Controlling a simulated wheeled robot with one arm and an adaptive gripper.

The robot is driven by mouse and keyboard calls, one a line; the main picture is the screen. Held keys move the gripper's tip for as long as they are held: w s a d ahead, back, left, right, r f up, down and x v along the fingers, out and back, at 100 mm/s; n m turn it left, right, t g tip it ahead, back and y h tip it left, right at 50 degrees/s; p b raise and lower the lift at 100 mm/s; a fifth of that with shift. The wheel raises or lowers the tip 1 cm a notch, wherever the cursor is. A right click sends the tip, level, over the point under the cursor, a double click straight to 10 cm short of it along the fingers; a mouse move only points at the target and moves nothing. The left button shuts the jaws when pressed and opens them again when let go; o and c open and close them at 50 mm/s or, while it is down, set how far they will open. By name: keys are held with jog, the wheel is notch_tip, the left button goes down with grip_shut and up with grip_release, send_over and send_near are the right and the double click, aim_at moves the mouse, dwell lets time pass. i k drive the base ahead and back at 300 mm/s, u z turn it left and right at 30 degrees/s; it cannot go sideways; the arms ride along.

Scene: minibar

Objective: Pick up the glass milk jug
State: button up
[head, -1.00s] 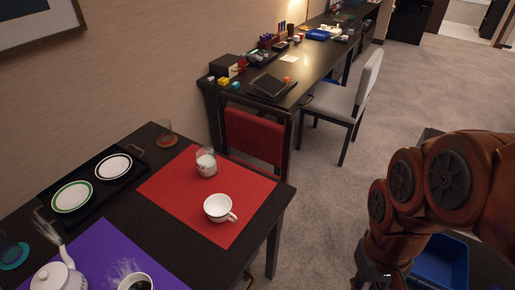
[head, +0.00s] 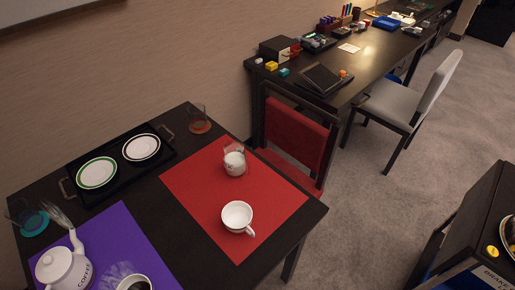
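The glass milk jug (head: 235,160) looks like a small clear glass vessel with white milk in it. It stands upright on the red placemat (head: 190,188), near the mat's upper middle. A white cup (head: 237,217) stands on the same mat, below the jug in the picture and apart from it. My gripper and arm are not in view now, so whether the gripper is open or shut does not show.
The dark table also holds a tray (head: 118,178) with two plates, a clear glass (head: 198,117) on a coaster, and a white coffee pot (head: 62,264). A red chair (head: 298,138) stands behind the table. A dark cabinet (head: 478,215) is at right; carpet lies between.

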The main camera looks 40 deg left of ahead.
aim_at(236, 162)
jog(key=i, duration=1.05)
jog(key=u, duration=3.9)
jog(key=i, duration=0.5)
